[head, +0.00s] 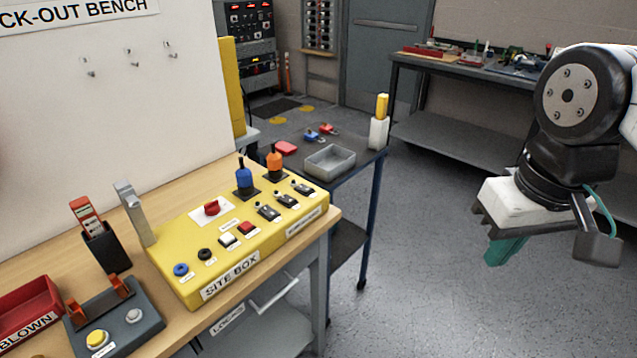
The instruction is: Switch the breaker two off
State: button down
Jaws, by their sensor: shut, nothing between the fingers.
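The yellow site box (184,283) sits on the wooden bench in the head view. Three small black toggle switches stand in a slanting row on its right part: a near one (268,212), a middle one (286,201) and a far one (303,189). Their labels are too small to read, so I cannot tell which is breaker two or which way each lever is set. My gripper (506,250) is at the right, over open floor, well apart from the box. It is shut and empty, its teal fingertips pointing down.
A red knob (211,208) and several buttons share the box. A grey upright lever (132,207) stands at its left. A cart with a grey tray (330,161) is behind.

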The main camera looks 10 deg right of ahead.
aim_at(288, 200)
jog(key=z, duration=0.3)
jog(key=i, duration=0.6)
jog(key=u, duration=1.1)
